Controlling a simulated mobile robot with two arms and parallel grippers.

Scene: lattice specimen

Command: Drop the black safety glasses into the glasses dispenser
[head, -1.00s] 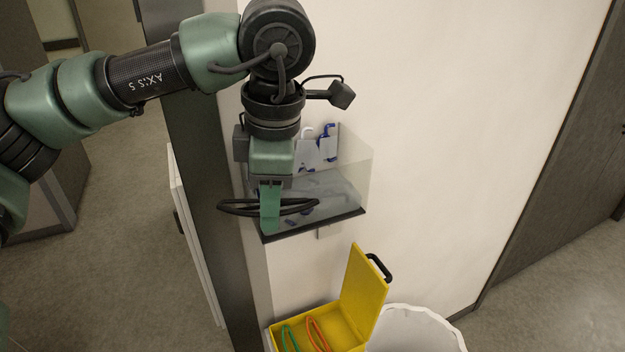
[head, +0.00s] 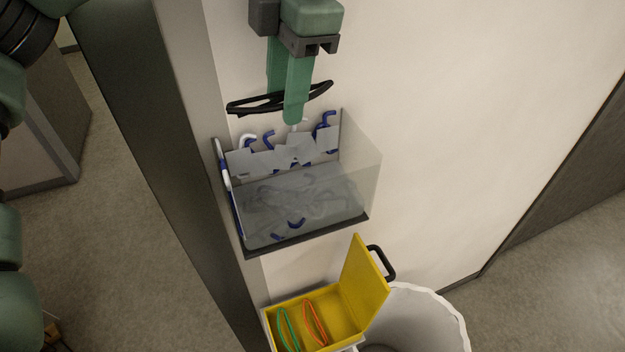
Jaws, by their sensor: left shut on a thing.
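The black safety glasses (head: 255,104) are held by my left gripper (head: 292,105), which comes down from the top of the head view. Its green fingers are shut on the glasses, which sit roughly level. The glasses dispenser (head: 345,203) is a clear, open-topped box on the wall, with a dark base edge. It holds several glasses with blue and white arms, partly blurred behind the clear front. The gripper and glasses appear above the dispenser's back part, apart from it. My right gripper is not in view.
A dark wall edge (head: 165,150) runs along the dispenser's left.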

